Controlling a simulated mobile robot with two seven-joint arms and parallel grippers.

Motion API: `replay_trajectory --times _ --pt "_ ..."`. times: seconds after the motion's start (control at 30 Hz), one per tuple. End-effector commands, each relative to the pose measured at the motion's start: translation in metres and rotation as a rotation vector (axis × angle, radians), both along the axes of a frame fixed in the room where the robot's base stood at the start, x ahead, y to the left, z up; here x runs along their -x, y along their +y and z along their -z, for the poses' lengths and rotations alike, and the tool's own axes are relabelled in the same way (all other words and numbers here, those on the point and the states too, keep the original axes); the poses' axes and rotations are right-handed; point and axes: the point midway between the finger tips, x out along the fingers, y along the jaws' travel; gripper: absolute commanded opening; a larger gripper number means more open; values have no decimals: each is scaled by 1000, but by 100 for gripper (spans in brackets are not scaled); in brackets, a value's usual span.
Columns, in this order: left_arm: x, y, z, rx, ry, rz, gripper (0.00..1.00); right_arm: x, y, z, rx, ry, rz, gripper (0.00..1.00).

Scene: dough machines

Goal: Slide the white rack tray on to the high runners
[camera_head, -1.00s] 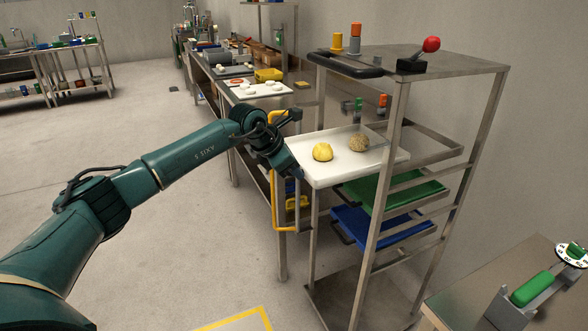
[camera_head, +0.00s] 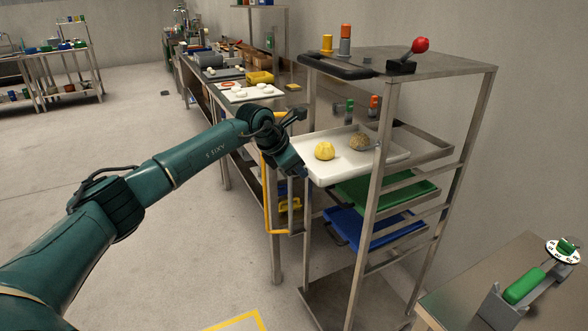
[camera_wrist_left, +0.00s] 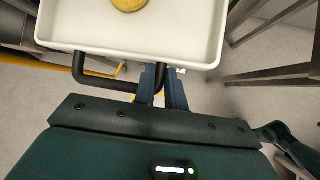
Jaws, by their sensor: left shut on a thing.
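The white rack tray (camera_head: 322,174) lies level, partly inside the steel rack (camera_head: 374,225), at the upper runners (camera_head: 430,148). It carries a yellow dough ball (camera_head: 324,151) and a speckled brown one (camera_head: 361,142). Its near left end sticks out of the rack. My left gripper (camera_head: 297,168) is at that end. In the left wrist view the gripper (camera_wrist_left: 162,88) is shut on the tray's dark handle (camera_wrist_left: 100,84), below the tray's white rim (camera_wrist_left: 120,47). The fingers hide part of the handle. Contact between tray and runners cannot be made out. My right gripper is not in view.
A green tray (camera_head: 375,190) and a blue tray (camera_head: 365,228) sit lower in the rack. A yellow frame (camera_head: 266,200) and a long bench stand left. Open floor lies left.

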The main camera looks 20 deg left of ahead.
Motion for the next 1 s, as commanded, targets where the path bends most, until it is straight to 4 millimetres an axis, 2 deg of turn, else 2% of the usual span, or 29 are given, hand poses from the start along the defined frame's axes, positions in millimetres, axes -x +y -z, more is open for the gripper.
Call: replay_trajectory --times 0.4,1.0 --pt "-13 -11 -3 3 -8 1 0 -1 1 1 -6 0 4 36" --pt "-13 -12 -3 0 -13 1 0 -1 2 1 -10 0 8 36"
